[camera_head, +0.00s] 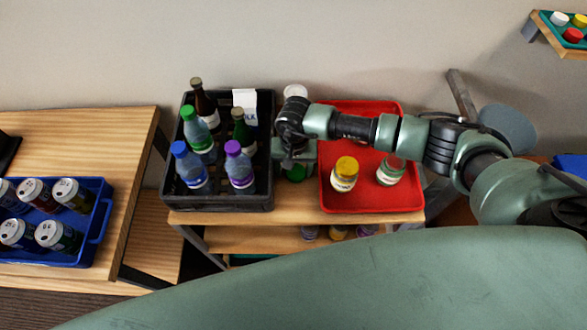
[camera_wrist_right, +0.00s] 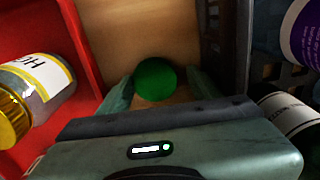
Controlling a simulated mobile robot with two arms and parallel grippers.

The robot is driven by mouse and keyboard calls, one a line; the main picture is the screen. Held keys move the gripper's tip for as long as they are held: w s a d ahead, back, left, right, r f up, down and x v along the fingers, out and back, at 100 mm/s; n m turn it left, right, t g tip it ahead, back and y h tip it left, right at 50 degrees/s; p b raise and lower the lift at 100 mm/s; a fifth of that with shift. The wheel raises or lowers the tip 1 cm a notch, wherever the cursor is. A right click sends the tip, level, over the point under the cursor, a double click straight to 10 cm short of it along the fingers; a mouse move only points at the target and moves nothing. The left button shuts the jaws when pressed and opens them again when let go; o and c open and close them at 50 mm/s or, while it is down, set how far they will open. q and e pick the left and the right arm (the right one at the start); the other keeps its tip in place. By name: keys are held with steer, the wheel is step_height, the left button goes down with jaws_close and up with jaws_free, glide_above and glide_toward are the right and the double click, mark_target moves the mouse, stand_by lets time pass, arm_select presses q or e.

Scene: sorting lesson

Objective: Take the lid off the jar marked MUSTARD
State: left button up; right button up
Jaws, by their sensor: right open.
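A jar with a green lid (camera_head: 296,174) stands on the wooden table, between the black crate and the red tray. Its label is hidden under my right gripper (camera_head: 296,162), so I cannot read whether it says MUSTARD. In the right wrist view the green lid (camera_wrist_right: 155,79) sits between the two open fingers of my right gripper (camera_wrist_right: 158,88). I cannot tell whether the fingers touch it. A jar with a yellow lid (camera_head: 345,171) stands in the red tray; its label begins "HO" in the right wrist view (camera_wrist_right: 42,78). My left gripper is not in view.
The red tray (camera_head: 372,203) also holds another jar (camera_head: 390,172), partly behind my arm. The black crate (camera_head: 220,203) holds several bottles close to my gripper's left. A white-lidded jar (camera_head: 295,91) stands behind. A blue crate of cans (camera_head: 95,238) is on the left table.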

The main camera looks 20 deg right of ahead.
mark_target(296, 172)
steer(key=shift+s+d+f, duration=0.45)
steer(key=shift+f, duration=0.2)
steer(key=shift+r+p, duration=0.45)
steer(key=shift+p, duration=0.25)
steer(key=shift+w+r, duration=0.2)
steer(key=shift+r, duration=0.15)
step_height(296, 172, up, 12)
steer(key=b, duration=0.3)
steer(key=shift+w, duration=0.15)
steer(key=shift+a, duration=0.1)
